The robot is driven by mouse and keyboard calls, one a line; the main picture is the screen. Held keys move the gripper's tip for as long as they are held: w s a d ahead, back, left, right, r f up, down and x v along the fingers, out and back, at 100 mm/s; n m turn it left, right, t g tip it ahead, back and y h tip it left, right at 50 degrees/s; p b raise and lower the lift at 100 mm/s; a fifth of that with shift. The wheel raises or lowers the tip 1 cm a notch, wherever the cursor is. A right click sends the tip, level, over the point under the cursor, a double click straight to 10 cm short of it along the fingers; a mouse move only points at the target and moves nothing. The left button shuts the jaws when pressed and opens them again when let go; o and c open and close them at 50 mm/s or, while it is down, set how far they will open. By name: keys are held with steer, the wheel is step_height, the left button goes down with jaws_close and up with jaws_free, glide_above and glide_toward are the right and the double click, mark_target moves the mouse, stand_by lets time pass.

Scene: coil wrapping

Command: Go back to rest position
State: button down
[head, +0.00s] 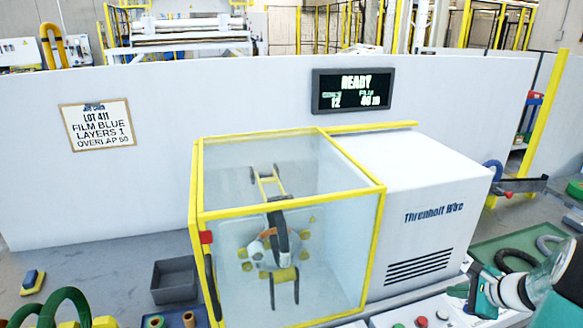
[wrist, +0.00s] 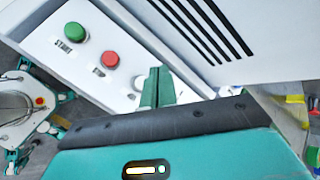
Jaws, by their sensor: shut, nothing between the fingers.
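My gripper (head: 457,290) is at the lower right in the head view, beside the front of the wrapping machine (head: 415,205). Its teal fingers (wrist: 156,86) are together and empty in the wrist view. They are over the control panel, close to the white panel edge. The panel (wrist: 60,20) carries a green START button (wrist: 75,32) and a red button (wrist: 110,59); I cannot tell whether the fingers touch it. Buttons also show at the bottom of the head view (head: 421,321). The yellow-framed clear guard (head: 290,225) looks closed around a dark coil (head: 277,225).
A display (head: 353,91) on the white wall reads READY. A sign (head: 97,125) reads LOT 411, film blue, layers 1. A dark bin (head: 174,280) and green coils (head: 62,305) are at lower left.

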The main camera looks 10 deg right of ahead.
steer(key=a+r+n+g, duration=0.2)
steer(key=a+r+n, duration=0.3)
steer(key=a, duration=0.6)
steer(key=a+r+n+g, duration=0.1)
steer(key=a+r+n, duration=0.45)
steer(key=a, duration=0.45)
steer(key=s+a+r+n+h, duration=0.1)
steer(key=s+a+r+n, duration=0.1)
steer(key=s+a+n, duration=0.4)
steer(key=s+a+r+n+h, duration=0.1)
steer(key=s+a+r+n, duration=0.2)
steer(key=s+a+n, duration=0.3)
steer(key=a+n, duration=0.1)
steer(key=a, duration=0.1)
steer(key=shift+s+a+r+h, duration=0.15)
steer(key=shift+a+h, duration=0.15)
steer(key=shift+a, duration=0.05)
steer(key=c, duration=2.1)
jaws_free()
